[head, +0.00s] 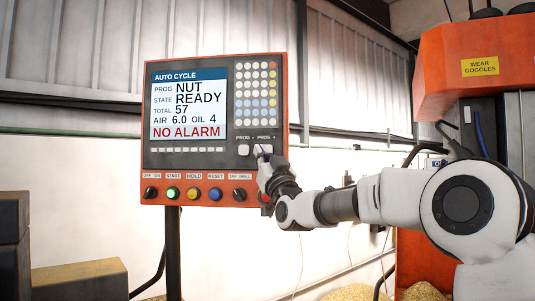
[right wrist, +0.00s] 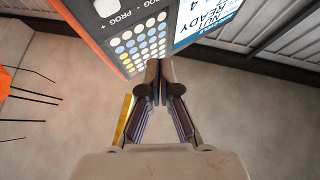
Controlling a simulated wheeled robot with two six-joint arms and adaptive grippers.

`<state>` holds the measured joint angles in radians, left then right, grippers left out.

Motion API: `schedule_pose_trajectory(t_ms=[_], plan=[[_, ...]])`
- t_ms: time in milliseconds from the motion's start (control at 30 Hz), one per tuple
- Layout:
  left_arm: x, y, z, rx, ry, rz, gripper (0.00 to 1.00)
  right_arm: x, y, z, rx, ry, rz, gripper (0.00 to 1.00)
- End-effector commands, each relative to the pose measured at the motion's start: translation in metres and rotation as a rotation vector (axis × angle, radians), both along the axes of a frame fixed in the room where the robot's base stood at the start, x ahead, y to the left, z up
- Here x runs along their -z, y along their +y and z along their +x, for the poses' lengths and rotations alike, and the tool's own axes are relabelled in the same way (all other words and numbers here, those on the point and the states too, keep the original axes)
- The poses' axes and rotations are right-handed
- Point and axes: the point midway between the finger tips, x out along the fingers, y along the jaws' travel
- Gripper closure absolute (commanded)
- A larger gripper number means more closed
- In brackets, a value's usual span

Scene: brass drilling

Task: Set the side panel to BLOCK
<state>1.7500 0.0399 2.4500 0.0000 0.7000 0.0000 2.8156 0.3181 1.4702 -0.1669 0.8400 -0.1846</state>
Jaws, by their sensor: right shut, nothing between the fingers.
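The side panel (head: 215,120) is an orange-framed control box on a post. Its screen (head: 188,103) reads AUTO CYCLE, PROG NUT, STATE READY, TOTAL 57, NO ALARM. The PROG - button (head: 243,150) is white and in clear sight. The PROG + button (head: 265,149) beside it is partly hidden by my right gripper (head: 261,152). The right gripper is shut and empty, its fingertips at PROG +; I cannot tell whether they touch it. The right wrist view shows the closed fingers (right wrist: 153,75) over the panel face, with the keypad (right wrist: 140,45) beyond. My left gripper is not in view.
Below the screen are a black OFF/ON knob (head: 151,193), a lit green START button (head: 172,193), a yellow HOLD button (head: 193,194), a blue RESET button (head: 215,194) and a black TAP/DRILL knob (head: 239,194). An orange machine (head: 465,65) stands at right.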

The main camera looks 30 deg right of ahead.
Motion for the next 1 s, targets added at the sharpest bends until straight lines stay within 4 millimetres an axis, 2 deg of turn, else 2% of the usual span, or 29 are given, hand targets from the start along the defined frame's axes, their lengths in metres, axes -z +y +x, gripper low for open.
schedule_pose_trajectory(t_ms=[100, 467, 667, 933, 1000], plan=[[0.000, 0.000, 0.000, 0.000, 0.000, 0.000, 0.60, -0.012, -0.003, -0.006, 0.006, -0.023, -0.002, 1.00], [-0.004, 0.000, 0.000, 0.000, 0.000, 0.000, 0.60, -0.013, -0.004, -0.004, 0.006, -0.021, -0.002, 1.00], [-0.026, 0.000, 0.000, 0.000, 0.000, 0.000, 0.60, -0.017, -0.018, 0.012, 0.007, -0.020, -0.001, 1.00], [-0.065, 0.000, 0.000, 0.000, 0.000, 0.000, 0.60, -0.017, -0.044, 0.042, 0.007, -0.019, -0.001, 1.00], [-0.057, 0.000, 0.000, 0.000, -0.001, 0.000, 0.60, -0.011, -0.049, 0.049, 0.006, -0.021, -0.003, 1.00]])
